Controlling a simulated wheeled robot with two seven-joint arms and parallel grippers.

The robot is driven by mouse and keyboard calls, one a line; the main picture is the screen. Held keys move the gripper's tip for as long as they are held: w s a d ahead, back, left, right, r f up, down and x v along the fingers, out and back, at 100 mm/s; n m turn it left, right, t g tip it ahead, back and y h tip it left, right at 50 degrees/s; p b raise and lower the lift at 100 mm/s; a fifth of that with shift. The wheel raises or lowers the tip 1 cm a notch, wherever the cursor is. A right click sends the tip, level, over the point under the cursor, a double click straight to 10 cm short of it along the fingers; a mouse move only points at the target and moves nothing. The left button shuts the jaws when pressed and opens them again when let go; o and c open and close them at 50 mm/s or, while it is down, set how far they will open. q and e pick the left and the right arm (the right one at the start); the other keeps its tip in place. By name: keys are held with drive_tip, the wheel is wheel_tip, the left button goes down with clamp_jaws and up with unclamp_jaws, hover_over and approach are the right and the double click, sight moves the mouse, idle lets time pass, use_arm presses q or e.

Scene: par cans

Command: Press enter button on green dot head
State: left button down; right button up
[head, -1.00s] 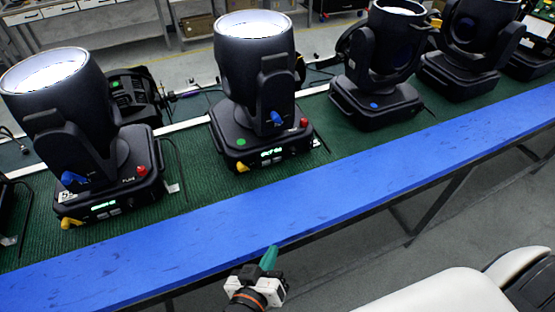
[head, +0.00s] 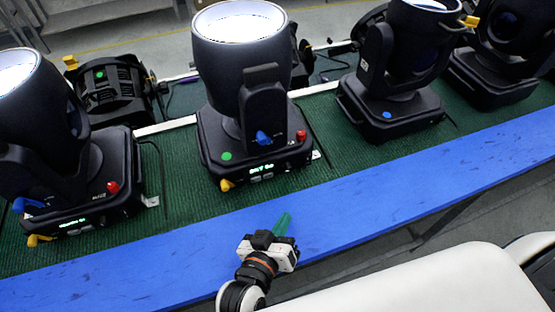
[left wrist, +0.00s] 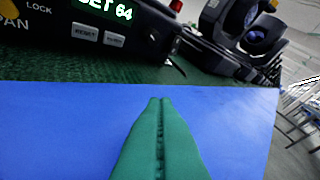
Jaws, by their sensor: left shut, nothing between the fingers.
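The green dot head (head: 245,110) is a black moving-head light with a green dot (head: 226,156) on its base, standing on the green mat. Its lit display (head: 262,170) is on the front face of the base. In the left wrist view the display (left wrist: 103,10) ends in "64", with a RESET button (left wrist: 85,32) and a second button (left wrist: 114,39) below it, its label blurred. My left gripper (head: 284,219) is shut and empty, over the blue edge strip, apart from and in front of the head's base. Its green fingers (left wrist: 160,102) point toward the base, right of the buttons. My right gripper is out of view.
Similar lights stand on the left (head: 70,180) and right, one with a blue dot (head: 387,115). The blue strip (head: 400,200) in front is bare.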

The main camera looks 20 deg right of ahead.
sight(269, 199)
use_arm(q)
drive_tip(key=shift+w+d, duration=0.2)
drive_tip(key=shift+s+a+r, duration=0.1)
drive_tip(key=shift+s+a, duration=0.15)
drive_tip(key=shift+s, duration=0.05)
drive_tip(key=shift+s+a, duration=0.15)
drive_tip(key=shift+w, duration=0.6)
drive_tip(key=w+b, duration=0.2)
drive_tip(key=w, duration=0.4)
drive_tip(key=shift+w, duration=0.95)
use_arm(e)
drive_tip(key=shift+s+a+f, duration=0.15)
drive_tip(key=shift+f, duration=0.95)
